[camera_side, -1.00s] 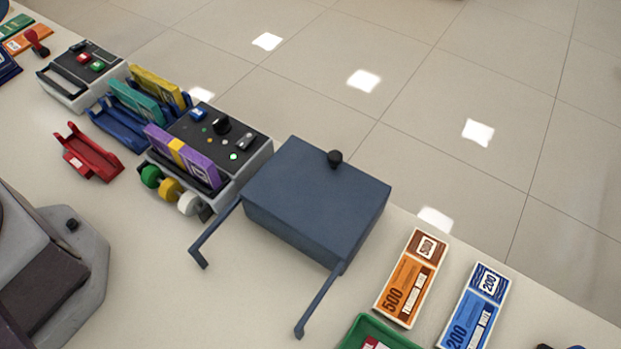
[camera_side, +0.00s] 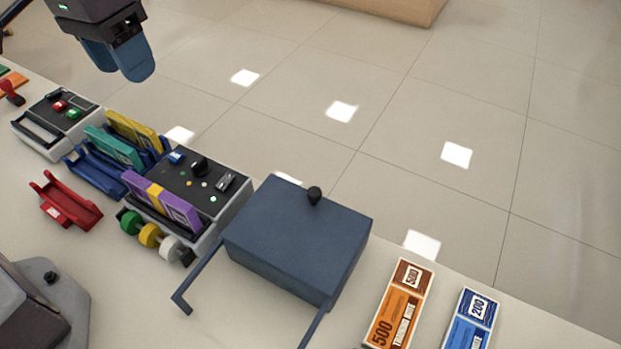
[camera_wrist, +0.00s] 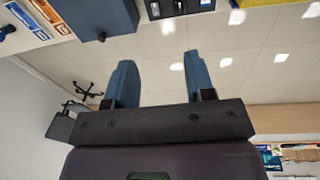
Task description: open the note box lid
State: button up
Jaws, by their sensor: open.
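The note box (camera_side: 296,238) is dark blue-grey, with its lid closed and a small black knob (camera_side: 314,195) on top near the far edge. Two bent blue arms reach from it toward the near side of the counter. In the wrist view, part of the box (camera_wrist: 98,14) shows at the top left. My gripper (camera_side: 125,62) is at the top left of the side view, above and well apart from the box. In the wrist view its two blue fingers (camera_wrist: 158,84) are spread with nothing between them.
A machine (camera_side: 190,190) with purple notes stands just left of the box. A red holder (camera_side: 66,202) and a blue rack (camera_side: 95,170) lie further left. Orange (camera_side: 398,305) and blue (camera_side: 469,322) note bundles lie to the right. Tiled floor lies beyond the counter edge.

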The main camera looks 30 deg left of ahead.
aim_at(314, 193)
jog(key=w+d+f+n+g+h, duration=0.1)
jog(key=w+d+f+n+g, duration=0.1)
jog(key=w+d+f+n, duration=0.5)
jog(key=w+d+f+n+g+h, duration=0.1)
jog(key=w+d+f+n+g, duration=0.3)
jog(key=d, duration=0.6)
jog(key=d+f, duration=0.1)
jog(key=f, duration=0.2)
jog(key=s+d+f+m+t, duration=0.1)
jog(key=f, duration=0.2)
jog(key=s+d+f+t, duration=0.1)
jog(key=f, duration=0.3)
jog(key=shift+m, duration=0.3)
grip_shut()
jog(key=shift+s, duration=0.1)
